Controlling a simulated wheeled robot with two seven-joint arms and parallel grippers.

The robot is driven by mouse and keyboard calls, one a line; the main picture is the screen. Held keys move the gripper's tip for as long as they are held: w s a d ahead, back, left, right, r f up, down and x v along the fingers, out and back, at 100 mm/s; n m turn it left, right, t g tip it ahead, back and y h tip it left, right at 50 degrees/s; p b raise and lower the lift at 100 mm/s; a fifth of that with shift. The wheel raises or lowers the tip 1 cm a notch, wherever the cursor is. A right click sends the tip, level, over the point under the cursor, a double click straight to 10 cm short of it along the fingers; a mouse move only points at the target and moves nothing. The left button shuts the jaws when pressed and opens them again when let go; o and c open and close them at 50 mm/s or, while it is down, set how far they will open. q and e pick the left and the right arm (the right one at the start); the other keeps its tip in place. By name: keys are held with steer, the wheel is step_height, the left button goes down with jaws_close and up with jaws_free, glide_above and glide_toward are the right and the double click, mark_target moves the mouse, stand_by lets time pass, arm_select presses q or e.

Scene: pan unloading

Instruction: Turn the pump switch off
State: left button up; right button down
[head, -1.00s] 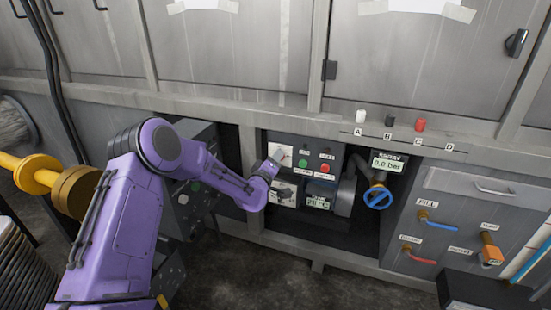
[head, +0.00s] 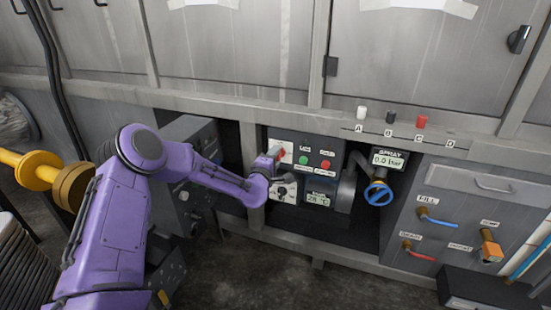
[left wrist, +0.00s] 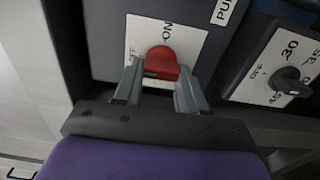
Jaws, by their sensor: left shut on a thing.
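The pump switch is a red rotary knob (left wrist: 161,65) on a white plate (left wrist: 192,41) in the left wrist view. The plate shows "ON" above the knob and a partly hidden label at its left. My left gripper (left wrist: 158,82) has its two fingers at either side of the red knob and is shut on it. In the head view my purple left arm reaches the control panel, with the left gripper (head: 275,156) at the white plate at the panel's upper left. The knob is mostly hidden there. My right gripper is in neither view.
A dial (left wrist: 287,80) with numbers sits right of the switch. Green (head: 304,160) and red (head: 326,164) buttons and a "28 °C" display (head: 317,199) are close by. A blue valve wheel (head: 378,194) is farther right, under a "0.0 bar" display (head: 388,160).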

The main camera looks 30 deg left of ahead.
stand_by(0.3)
arm_select(q)
steer(key=o, duration=1.1)
steer(key=shift+c, duration=0.2)
steer(key=p+v, duration=0.2)
steer(key=v, duration=0.8)
steer(key=shift+s+p, duration=0.25)
steer(key=shift+p, duration=0.1)
